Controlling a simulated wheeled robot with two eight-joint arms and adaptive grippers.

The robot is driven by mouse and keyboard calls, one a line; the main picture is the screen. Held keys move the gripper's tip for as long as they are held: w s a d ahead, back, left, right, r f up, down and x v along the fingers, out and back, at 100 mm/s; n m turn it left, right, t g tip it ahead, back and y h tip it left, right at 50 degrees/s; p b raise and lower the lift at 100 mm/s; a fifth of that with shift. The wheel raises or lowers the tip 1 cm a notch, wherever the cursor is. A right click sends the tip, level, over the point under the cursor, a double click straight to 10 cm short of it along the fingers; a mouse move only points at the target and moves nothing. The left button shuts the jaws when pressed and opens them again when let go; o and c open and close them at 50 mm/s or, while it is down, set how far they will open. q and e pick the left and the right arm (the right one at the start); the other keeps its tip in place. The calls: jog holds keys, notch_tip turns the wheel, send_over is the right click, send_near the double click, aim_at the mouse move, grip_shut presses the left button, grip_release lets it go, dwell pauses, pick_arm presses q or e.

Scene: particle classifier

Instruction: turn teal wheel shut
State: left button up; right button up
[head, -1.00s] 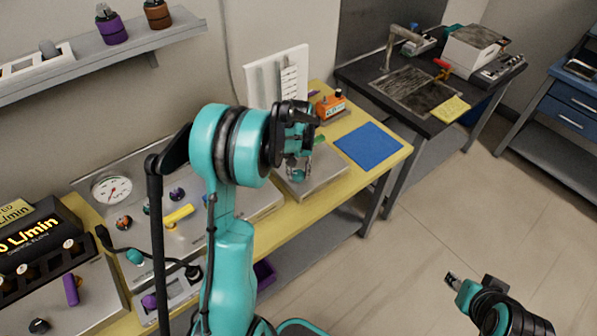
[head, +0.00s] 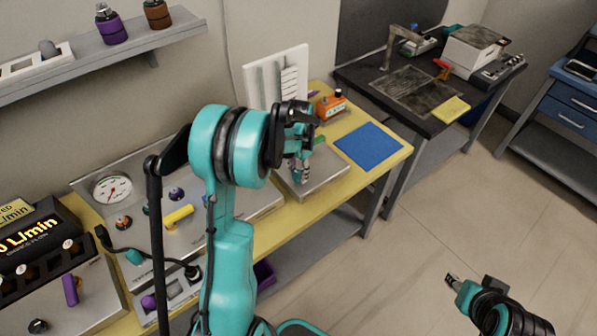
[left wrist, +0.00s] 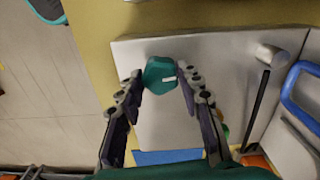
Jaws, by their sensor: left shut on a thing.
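The teal wheel (left wrist: 158,74), a small lobed knob with a white mark, sits on a grey metal plate (left wrist: 225,60) in the left wrist view. My left gripper (left wrist: 160,75) is shut on the wheel, one fingertip against each side. In the head view my left gripper (head: 299,178) points down over the same plate (head: 325,180), and its fingers hide most or all of the wheel. My right gripper (head: 452,282) is at the lower right over the floor, away from the bench; its jaws are too small to read.
A blue mat (head: 368,146) and an orange device (head: 330,106) lie right of the plate on the yellow bench. A white board (head: 278,80) stands behind. A gauge panel (head: 112,188) with a yellow handle (head: 178,216) is to the left. A grey post (left wrist: 271,55) with a black rod rises beside the wheel.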

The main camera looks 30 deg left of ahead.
aim_at(298, 173)
pick_arm(q)
jog(key=shift+m, duration=0.3)
jog(key=o, duration=1.1)
jog(key=shift+o, duration=0.2)
jog(key=shift+r, duration=0.1)
notch_tip(298, 173, up, 12)
jog(key=s+d+r+n+t, duration=0.25)
jog(key=s+d+r, duration=0.25)
jog(key=s+d, duration=0.35)
jog(key=s+d+f+n+t, duration=0.1)
jog(key=s+d+f+t, duration=0.2)
jog(key=s+d, duration=0.4)
jog(key=s+t, duration=0.1)
jog(key=s, duration=0.2)
jog(key=shift+s+t, duration=0.25)
jog(key=shift+t, duration=0.1)
